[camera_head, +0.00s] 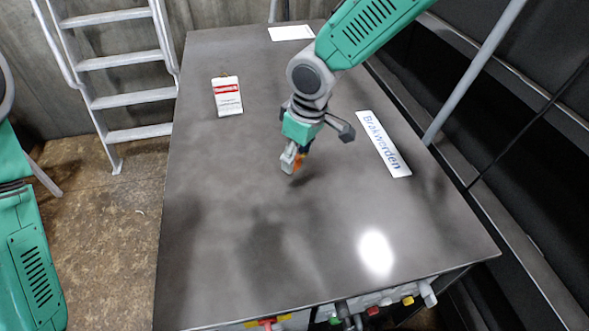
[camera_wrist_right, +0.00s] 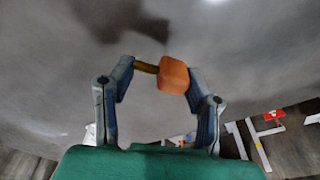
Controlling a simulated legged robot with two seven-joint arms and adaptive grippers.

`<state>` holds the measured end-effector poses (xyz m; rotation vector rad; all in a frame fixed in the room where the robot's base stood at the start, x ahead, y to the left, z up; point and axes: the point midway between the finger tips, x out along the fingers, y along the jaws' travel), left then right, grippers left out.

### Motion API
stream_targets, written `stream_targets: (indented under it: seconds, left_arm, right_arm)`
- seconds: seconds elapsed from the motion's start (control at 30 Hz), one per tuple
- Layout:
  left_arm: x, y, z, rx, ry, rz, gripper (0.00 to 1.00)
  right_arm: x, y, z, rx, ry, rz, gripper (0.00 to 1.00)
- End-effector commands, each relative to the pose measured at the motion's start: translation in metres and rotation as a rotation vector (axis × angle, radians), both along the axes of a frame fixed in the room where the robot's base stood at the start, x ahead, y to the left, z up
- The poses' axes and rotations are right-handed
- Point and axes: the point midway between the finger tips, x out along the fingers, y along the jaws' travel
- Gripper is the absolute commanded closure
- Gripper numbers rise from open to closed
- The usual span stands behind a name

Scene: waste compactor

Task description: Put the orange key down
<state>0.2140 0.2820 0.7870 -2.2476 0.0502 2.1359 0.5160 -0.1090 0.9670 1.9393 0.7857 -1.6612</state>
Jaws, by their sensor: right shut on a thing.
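My right gripper (camera_head: 293,160) is over the middle of the dark grey table top (camera_head: 225,185). Its fingers are shut on the orange key (camera_head: 298,161), which is mostly hidden by the fingers in the head view. In the right wrist view the key's orange block (camera_wrist_right: 173,75) and its brownish shaft (camera_wrist_right: 146,67) sit between the two fingertips of the gripper (camera_wrist_right: 160,72). A shadow lies on the table near the gripper; I cannot tell the exact gap between key and table. My left arm shows at the left edge, but its gripper is out of view.
A white tag with a red band (camera_head: 228,96) lies on the table left of the gripper. A "Brakworden" sign (camera_head: 383,144) lies to the right, and a white card (camera_head: 291,33) at the back. A panel with coloured controls (camera_head: 375,304) runs below the front edge. The table's front left is clear.

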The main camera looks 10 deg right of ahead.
Motion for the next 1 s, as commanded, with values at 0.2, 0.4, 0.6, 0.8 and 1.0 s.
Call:
stream_targets:
  seconds: [0.2,0.4,0.6,0.8,1.0]
  left_arm:
    - [0.001,0.0,0.0,0.0,-0.002,0.0,0.63]
    - [0.001,0.0,0.001,0.0,-0.002,0.0,0.63]
    - [0.001,0.0,0.001,0.0,-0.002,0.0,0.63]
    - [0.001,0.0,0.0,0.0,-0.002,0.0,0.63]
    - [0.001,0.0,0.0,0.0,-0.002,0.0,0.63]
  right_arm:
    - [0.001,0.0,-0.022,0.001,0.001,-0.001,0.84]
    - [0.0,0.0,-0.047,-0.001,0.001,0.0,0.84]
    - [0.001,0.0,-0.056,0.001,-0.001,-0.001,0.84]
    - [0.001,0.0,-0.057,0.001,-0.001,-0.001,0.49]
    - [0.001,0.0,-0.057,0.001,-0.001,-0.001,0.35]
